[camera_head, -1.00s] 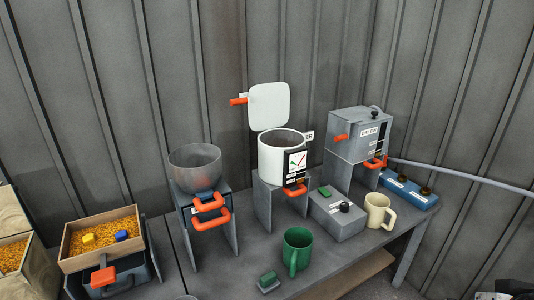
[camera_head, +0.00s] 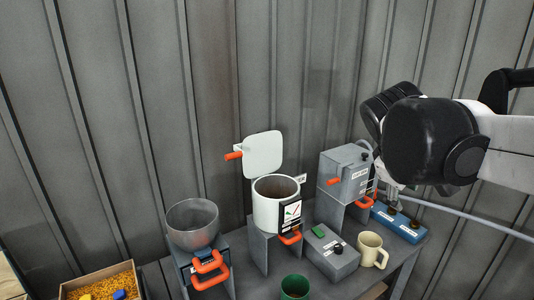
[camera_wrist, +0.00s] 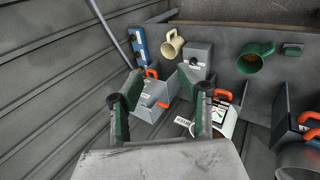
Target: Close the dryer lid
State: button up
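The dryer is a white round pot (camera_head: 268,212) with a gauge panel on its front, standing on a grey stand. Its white lid (camera_head: 263,155) stands upright and open at the pot's back, with an orange handle (camera_head: 233,155) sticking out left. In the wrist view the pot (camera_wrist: 228,123) is partly hidden behind my right finger, and I cannot make out the lid. My gripper (camera_head: 391,192) is to the right of the dryer, near the grey box and blue block. In the wrist view my gripper (camera_wrist: 158,84) has its green-padded fingers spread apart with nothing held between them.
A grey box (camera_head: 344,174) on a stand is right of the dryer, and a metal bowl (camera_head: 193,222) is left. A grey switch box (camera_head: 330,252), cream mug (camera_head: 372,250), green mug (camera_head: 295,287) and blue block (camera_head: 399,222) stand on the table. A corrugated wall rises behind.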

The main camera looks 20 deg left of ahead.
jog(key=w+a+n+t+h, duration=0.1)
jog(key=w+a+n+h, duration=0.15)
jog(key=w+a, duration=0.45)
jog(key=w+a+r+n+t+h, duration=0.1)
jog(key=w+a+n, duration=0.25)
jog(key=a, duration=0.85)
jog(key=w+a+n+t+h, duration=0.1)
jog(key=w+a+n, duration=0.3)
jog(key=a, duration=0.5)
jog(key=n+t+h+p, duration=0.2)
jog(key=n+t+h, duration=0.2)
jog(key=n+t, duration=0.15)
send_near(229, 157)
jog(key=shift+g+y, duration=0.25)
jog(key=shift+g, duration=0.1)
jog(key=x, duration=1)
jog(key=shift+w+a, duration=0.25)
jog(key=shift+w, duration=0.2)
jog(key=shift+r, duration=0.1)
grip_shut()
